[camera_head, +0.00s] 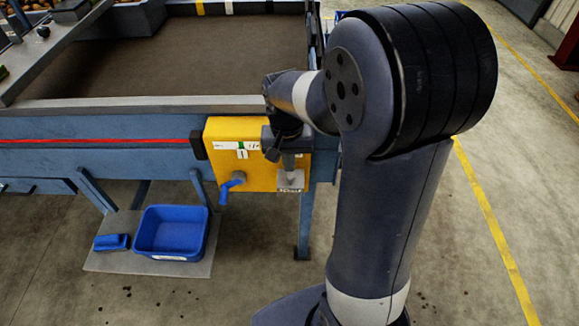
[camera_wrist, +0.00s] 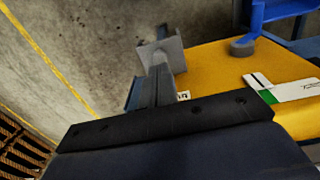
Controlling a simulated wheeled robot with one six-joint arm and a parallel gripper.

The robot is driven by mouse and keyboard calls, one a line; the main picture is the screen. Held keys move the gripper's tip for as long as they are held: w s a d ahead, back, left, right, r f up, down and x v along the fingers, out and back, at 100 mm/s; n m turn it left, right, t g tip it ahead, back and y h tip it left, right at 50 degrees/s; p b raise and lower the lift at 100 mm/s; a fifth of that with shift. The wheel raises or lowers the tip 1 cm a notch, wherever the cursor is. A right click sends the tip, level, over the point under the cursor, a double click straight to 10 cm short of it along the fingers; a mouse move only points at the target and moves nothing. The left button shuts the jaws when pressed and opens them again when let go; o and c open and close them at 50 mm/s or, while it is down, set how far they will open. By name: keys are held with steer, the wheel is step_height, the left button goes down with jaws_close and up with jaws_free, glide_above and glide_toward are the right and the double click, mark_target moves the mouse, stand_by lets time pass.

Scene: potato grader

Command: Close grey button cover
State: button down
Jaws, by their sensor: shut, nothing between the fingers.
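The yellow control panel (camera_head: 240,165) is on the front of the blue machine and fills the right of the wrist view (camera_wrist: 220,75). The grey button cover (camera_head: 291,181) is a small light-grey plate at the panel's lower right; in the wrist view it shows as a grey square (camera_wrist: 173,46). My gripper (camera_head: 289,168) reaches down to the cover, its fingers shut and empty. In the wrist view its fingertips (camera_wrist: 158,68) are at the plate; whether they touch it is unclear. The fingers hide part of the cover and any button, so how far it is open cannot be told.
A blue handle (camera_head: 231,186) sticks out at the panel's lower left, beside a white and green label (camera_head: 238,146). A blue bin (camera_head: 171,233) stands on a low shelf below. Open concrete floor with yellow lines lies to the right.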

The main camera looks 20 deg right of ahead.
mark_target(290, 177)
steer(key=shift+d+f, duration=0.1)
steer(key=shift+f, duration=1.35)
steer(key=shift+f, duration=0.15)
